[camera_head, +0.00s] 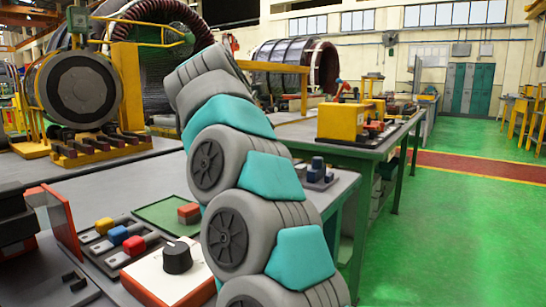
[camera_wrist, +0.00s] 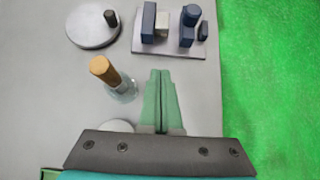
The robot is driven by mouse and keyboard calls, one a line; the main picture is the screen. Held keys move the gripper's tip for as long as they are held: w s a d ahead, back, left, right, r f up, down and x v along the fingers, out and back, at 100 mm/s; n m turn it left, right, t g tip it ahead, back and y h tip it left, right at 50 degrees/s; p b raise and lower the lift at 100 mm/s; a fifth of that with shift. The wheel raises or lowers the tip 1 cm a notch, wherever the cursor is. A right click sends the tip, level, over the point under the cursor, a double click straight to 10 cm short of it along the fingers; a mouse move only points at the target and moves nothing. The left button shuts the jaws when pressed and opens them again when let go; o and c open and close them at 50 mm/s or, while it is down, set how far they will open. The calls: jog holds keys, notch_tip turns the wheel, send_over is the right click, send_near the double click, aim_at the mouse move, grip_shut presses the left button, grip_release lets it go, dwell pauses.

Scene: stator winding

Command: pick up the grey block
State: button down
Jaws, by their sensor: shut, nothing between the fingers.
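A small light grey block (camera_wrist: 161,39) stands on a pale tray (camera_wrist: 190,53) in the wrist view, close among dark blue blocks (camera_wrist: 187,25). The tray with its blue blocks (camera_head: 317,165) also shows in the head view, just right of my arm; the grey block is too small to make out there. My gripper (camera_wrist: 160,73) has two green fingers, shut together and empty. In the picture its tips lie below the tray, apart from the block. The gripper is hidden behind my arm in the head view.
A brown-topped clear bottle (camera_wrist: 106,75) stands just left of my fingers. A round grey disc with a dark knob (camera_wrist: 95,28) lies at upper left. The table's right edge borders the green floor (camera_wrist: 265,70). Coloured blocks (camera_head: 119,236) sit left of my arm.

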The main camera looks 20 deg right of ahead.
aim_at(298, 174)
jog(key=x, duration=0.8)
jog(key=shift+w+d+f, duration=0.1)
jog(key=shift+d+f, duration=0.05)
jog(key=shift+d, duration=0.1)
jog(key=shift+w+d+p, duration=0.7)
jog(key=shift+w+d, duration=0.2)
jog(key=shift+d, duration=0.2)
jog(key=shift+w+d, duration=0.35)
jog(key=shift+d, duration=0.15)
jog(key=shift+f, duration=0.1)
